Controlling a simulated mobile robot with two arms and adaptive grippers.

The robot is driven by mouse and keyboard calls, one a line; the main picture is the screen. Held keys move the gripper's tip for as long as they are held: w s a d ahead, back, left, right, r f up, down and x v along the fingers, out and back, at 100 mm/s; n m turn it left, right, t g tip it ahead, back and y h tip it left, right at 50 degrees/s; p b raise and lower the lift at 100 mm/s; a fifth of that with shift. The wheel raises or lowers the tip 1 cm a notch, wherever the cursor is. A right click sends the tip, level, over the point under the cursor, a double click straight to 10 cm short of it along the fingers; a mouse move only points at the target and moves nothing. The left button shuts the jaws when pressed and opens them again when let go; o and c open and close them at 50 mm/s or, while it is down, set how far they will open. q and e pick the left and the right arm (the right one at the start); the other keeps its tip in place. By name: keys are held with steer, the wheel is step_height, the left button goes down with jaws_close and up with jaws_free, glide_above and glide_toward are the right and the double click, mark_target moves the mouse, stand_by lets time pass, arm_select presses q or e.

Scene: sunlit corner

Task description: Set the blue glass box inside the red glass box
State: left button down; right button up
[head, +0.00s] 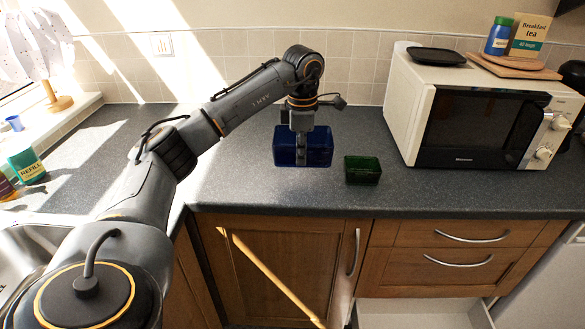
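The blue glass box (318,147), dark blue and open-topped, is near the middle of the worktop. My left gripper (300,150) points down at it, with a grey finger showing against the box's near side. I cannot tell whether the fingers are closed on its wall, or whether the box rests on the worktop or hangs just above it. A smaller dark green glass box (362,178) stands just to its right, apart from it. No red glass box shows in this view. My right gripper is not in view.
A white microwave (408,110) stands on the worktop (240,180) to the right, with a black tray (436,56) on top. A sink (28,250) is at the lower left. Below, a white drawer (420,314) stands open. The worktop left of the blue box is clear.

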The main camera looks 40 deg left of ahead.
arm_select(q)
steer(key=s+d+r, duration=0.3)
steer(key=d+r, duration=0.2)
steer(key=d, duration=0.4)
steer(key=s+d+f+m+h, duration=0.1)
steer(key=s+d+f+m, duration=1.3)
steer(key=m, duration=1.2)
steer(key=shift+d, duration=0.65)
steer(key=shift+f, duration=0.1)
